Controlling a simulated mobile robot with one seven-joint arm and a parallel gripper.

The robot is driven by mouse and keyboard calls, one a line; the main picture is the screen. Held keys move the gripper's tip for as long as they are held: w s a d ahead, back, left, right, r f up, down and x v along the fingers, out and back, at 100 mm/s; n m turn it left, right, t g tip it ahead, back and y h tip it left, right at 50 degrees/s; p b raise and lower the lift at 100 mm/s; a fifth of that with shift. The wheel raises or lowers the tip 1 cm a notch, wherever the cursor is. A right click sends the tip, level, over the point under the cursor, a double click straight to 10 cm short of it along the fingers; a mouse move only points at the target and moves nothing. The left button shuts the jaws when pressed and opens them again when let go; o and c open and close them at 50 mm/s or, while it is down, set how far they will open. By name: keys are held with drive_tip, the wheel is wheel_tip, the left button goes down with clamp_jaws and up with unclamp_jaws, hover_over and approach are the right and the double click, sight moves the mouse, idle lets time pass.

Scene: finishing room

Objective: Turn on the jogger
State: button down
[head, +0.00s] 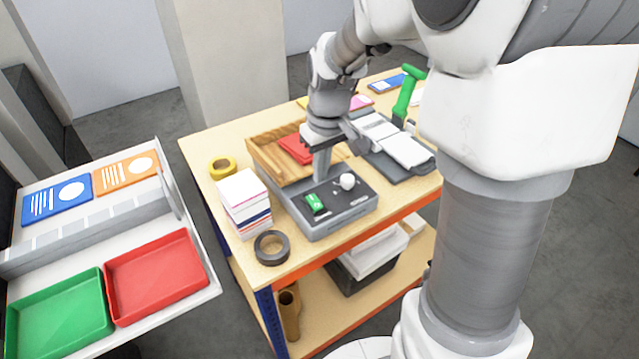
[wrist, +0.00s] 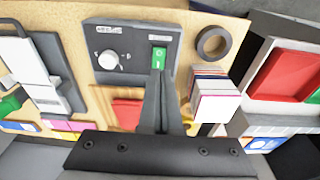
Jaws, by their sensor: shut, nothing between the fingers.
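The jogger is a grey box (head: 335,222) with a wooden tray (head: 262,160) behind it. Its sloped panel has a green rocker switch (head: 315,203) and a white knob (head: 347,181). In the wrist view the panel (wrist: 130,38) shows the switch (wrist: 159,58) to the right of the knob (wrist: 108,60). My gripper (head: 321,178) is shut and empty, pointing down over the panel. In the wrist view its fingertips (wrist: 159,76) are at the near edge of the switch. I cannot tell whether they touch it.
A stack of cards (head: 243,200) and a roll of dark tape (head: 271,248) stand left of the jogger. Yellow tape (head: 222,168) is behind them. A grey device with white paper (head: 395,140) is to the right. A red block (head: 296,148) lies in the tray.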

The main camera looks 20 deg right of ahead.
sight(311, 198)
drive_tip(key=shift+s+d+r, duration=0.1)
drive_tip(key=shift+s+r, duration=0.15)
drive_tip(key=shift+r, duration=0.95)
drive_tip(key=shift+s+d+r, duration=0.1)
drive_tip(key=shift+s+r, duration=0.1)
drive_tip(key=shift+r, duration=0.95)
drive_tip(key=shift+r, duration=0.1)
drive_tip(key=shift+w+a+r+t+p, duration=0.1)
drive_tip(key=shift+w+a+t+p, duration=0.2)
drive_tip(key=shift+w+p, duration=0.7)
drive_tip(key=shift+s, duration=0.3)
drive_tip(key=w+f, duration=0.1)
drive_tip(key=f, duration=0.8)
drive_tip(key=w+f+p, duration=0.1)
drive_tip(key=f, duration=0.3)
drive_tip(key=shift+w+a+f, duration=0.3)
drive_tip(key=shift+a+f, duration=0.1)
drive_tip(key=shift+a, duration=0.1)
